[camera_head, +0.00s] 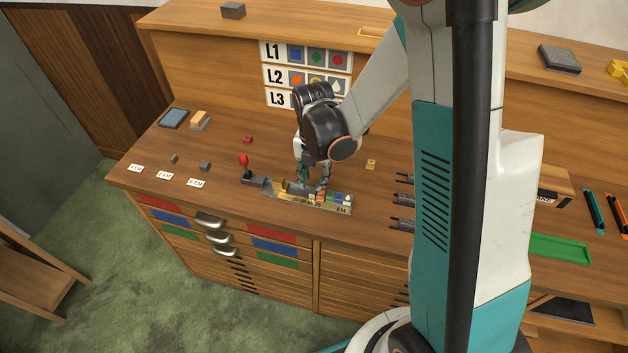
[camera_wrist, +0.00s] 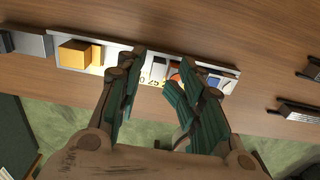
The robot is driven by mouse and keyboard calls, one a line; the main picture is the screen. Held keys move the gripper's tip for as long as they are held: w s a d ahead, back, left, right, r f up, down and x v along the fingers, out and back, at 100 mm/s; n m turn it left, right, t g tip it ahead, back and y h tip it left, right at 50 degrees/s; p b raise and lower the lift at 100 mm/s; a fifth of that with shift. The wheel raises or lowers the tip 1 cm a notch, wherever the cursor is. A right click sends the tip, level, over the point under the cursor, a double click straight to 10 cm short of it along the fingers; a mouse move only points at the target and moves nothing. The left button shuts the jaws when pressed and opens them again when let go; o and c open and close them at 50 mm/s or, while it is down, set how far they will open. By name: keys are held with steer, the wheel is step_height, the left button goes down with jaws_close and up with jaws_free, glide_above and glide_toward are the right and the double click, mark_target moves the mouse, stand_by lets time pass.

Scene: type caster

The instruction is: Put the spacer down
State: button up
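A metal composing stick (camera_head: 335,207) with an EM mark lies along the front of the bench. In the wrist view its tray (camera_wrist: 150,82) runs across the top, below my gripper. A yellow block (camera_wrist: 75,53) sits at its left part, and picture tiles (camera_wrist: 215,84) sit at its right. My gripper (camera_wrist: 165,75) points down over the stick with its teal fingers apart; I see nothing clamped between them. Small grey blocks (camera_head: 205,166) stand on the bench behind the EM labels (camera_head: 197,183). I cannot tell which piece is the spacer; the fingers hide part of the tray.
A small red block (camera_head: 247,139) and a yellow piece (camera_head: 370,164) lie behind. Dark holders (camera_head: 404,198) stick out to the right. A sign (camera_head: 305,75) shows rows L1 to L3. The bench's left side has free room.

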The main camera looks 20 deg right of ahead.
step_height(320, 180, up, 10)
steer(key=p, duration=0.2)
steer(key=s+r+m+t, duration=0.3)
steer(key=s+r+m, duration=0.4)
steer(key=m, duration=0.7)
steer(key=s+r+m+t, duration=0.4)
steer(key=s+r+m, duration=0.3)
steer(key=m, duration=0.7)
steer(key=shift+s+r+m, duration=0.35)
steer(key=shift+s+m, duration=0.05)
steer(key=shift+s, duration=0.2)
step_height(320, 180, down, 8)
steer(key=b, duration=0.8)
